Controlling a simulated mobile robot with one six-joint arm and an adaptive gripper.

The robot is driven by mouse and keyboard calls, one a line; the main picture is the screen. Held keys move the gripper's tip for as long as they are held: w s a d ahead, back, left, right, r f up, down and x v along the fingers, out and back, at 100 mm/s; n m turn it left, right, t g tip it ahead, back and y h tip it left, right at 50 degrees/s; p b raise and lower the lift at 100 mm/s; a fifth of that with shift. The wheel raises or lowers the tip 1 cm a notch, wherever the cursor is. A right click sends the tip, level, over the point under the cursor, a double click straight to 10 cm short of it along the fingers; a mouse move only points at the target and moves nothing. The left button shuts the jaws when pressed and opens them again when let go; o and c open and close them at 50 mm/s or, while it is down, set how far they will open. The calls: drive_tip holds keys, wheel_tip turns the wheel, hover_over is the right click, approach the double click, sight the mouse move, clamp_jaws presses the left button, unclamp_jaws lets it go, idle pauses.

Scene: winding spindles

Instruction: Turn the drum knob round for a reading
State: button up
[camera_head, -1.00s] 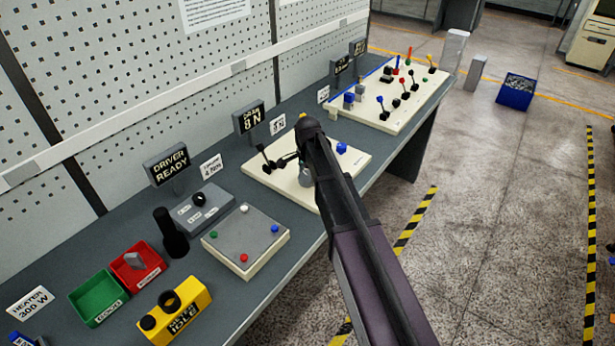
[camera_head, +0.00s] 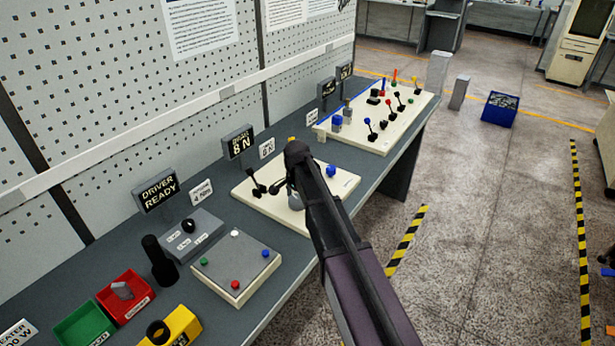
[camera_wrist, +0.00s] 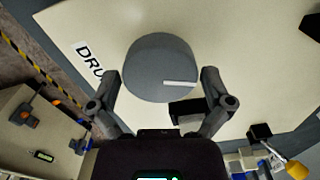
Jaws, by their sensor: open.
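The drum knob (camera_wrist: 158,62) is a grey round knob with a white pointer line on its top. It stands on a cream board (camera_wrist: 245,40) by a label that begins "DRU" (camera_wrist: 88,60). In the wrist view my gripper (camera_wrist: 160,85) is open, its two fingers on either side of the knob's lower half. I cannot tell whether they touch it. In the head view my arm hides most of the knob, and the cream board (camera_head: 343,184) shows around it.
A sign reading "8 N" (camera_head: 239,142) stands behind the board. A black lever (camera_head: 254,184) and a blue knob (camera_head: 331,170) are close by. A panel with coloured buttons (camera_head: 236,263) lies nearer. A board of several levers (camera_head: 385,140) lies farther along the bench.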

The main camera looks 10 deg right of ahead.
sight(298, 199)
drive_tip(key=n, duration=0.4)
drive_tip(key=shift+n, duration=0.3)
drive_tip(key=n, duration=0.4)
drive_tip(key=shift+n, duration=0.3)
drive_tip(key=n, duration=0.9)
drive_tip(key=shift+n, duration=0.3)
drive_tip(key=n, duration=0.9)
drive_tip(key=shift+n, duration=0.3)
drive_tip(key=n, duration=0.9)
drive_tip(key=shift+n, duration=0.3)
drive_tip(key=shift+r+p, duration=0.35)
wheel_tip(298, 199, up, 13)
drive_tip(key=p, duration=1.3)
drive_tip(key=shift+s+d+f+m, duration=0.1)
drive_tip(key=shift+s+d+m, duration=0.4)
drive_tip(key=shift+s+m, duration=0.3)
drive_tip(key=shift+s+d+f+m, duration=0.1)
drive_tip(key=shift+s+d+m, duration=0.35)
drive_tip(key=shift+s+m, duration=0.3)
drive_tip(key=shift+s+d+m, duration=0.5)
drive_tip(key=shift+s+m, duration=0.1)
drive_tip(key=shift+m, duration=0.35)
